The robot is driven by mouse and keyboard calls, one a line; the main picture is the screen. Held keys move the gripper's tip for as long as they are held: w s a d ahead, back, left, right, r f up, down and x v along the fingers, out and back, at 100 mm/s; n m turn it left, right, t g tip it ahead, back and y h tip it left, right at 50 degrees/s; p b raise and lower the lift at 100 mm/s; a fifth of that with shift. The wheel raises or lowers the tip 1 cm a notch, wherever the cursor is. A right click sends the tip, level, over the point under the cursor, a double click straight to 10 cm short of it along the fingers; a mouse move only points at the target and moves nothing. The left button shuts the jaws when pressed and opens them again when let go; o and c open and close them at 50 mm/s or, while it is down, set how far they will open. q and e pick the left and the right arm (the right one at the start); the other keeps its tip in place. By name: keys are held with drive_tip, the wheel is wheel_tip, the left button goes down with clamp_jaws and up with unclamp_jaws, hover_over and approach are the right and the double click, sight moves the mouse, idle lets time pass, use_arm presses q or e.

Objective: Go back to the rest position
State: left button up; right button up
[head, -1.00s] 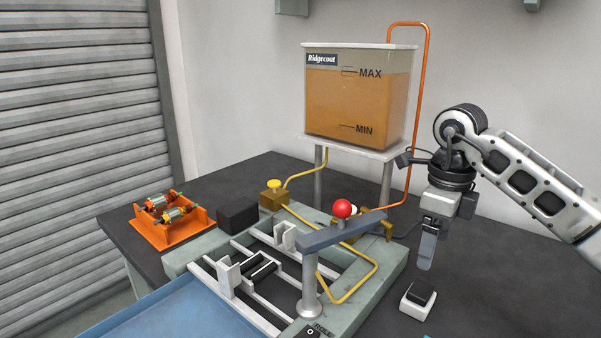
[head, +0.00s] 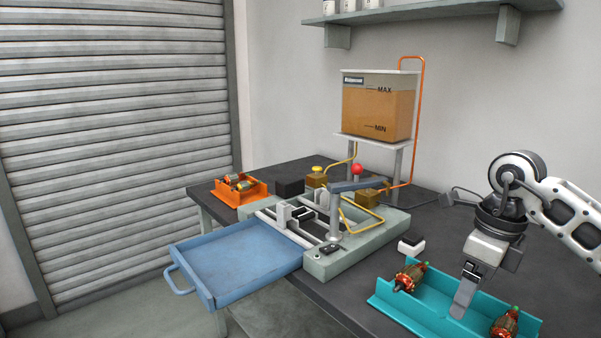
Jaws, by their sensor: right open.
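My right gripper (head: 461,299) hangs at the right of the head view, pointing down, with nothing seen between its fingers. It appears in front of the teal tray (head: 411,318); I cannot tell if it touches it. The tray holds a red and copper armature (head: 410,277) at its left and another armature (head: 505,322) at its right. My left gripper does not show.
A grey-green machine (head: 352,256) with an arm and red knob (head: 357,169) stands mid-bench. A blue drawer (head: 235,262) juts out at the front.

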drive_tip(key=s+a+f+g+y, duration=0.1)
drive_tip(key=s+a+f+y, duration=0.2)
drive_tip(key=a+y, duration=0.5)
drive_tip(key=s+a+f+g+y, duration=0.1)
drive_tip(key=s+a+f+y, duration=0.15)
drive_tip(key=a, duration=1.05)
drive_tip(key=s+a+r+m+t+y, duration=0.1)
drive_tip(key=a+r+m+t+y, duration=0.25)
drive_tip(key=m+y, duration=0.4)
drive_tip(key=w+d+f+m+t+h, duration=0.1)
drive_tip(key=d+f+m+t+h, duration=0.25)
drive_tip(key=m+t, duration=0.6)
drive_tip(key=w+d+f+m+t+h, duration=0.2)
drive_tip(key=m+t+h, duration=0.3)
drive_tip(key=m, duration=0.7)
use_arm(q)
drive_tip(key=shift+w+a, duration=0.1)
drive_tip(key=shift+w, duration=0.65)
use_arm(e)
drive_tip(key=s+d+f+m+g+h, duration=0.2)
drive_tip(key=s+f+m, duration=0.4)
drive_tip(key=f, duration=0.3)
drive_tip(key=s+d+f+m+g+h, duration=0.3)
drive_tip(key=s+d+f+m+h, duration=0.1)
drive_tip(key=s+f+m, duration=0.3)
wheel_tip(320, 180, down, 3)
drive_tip(key=shift+d+r+h, duration=0.15)
drive_tip(key=shift+h, duration=0.7)
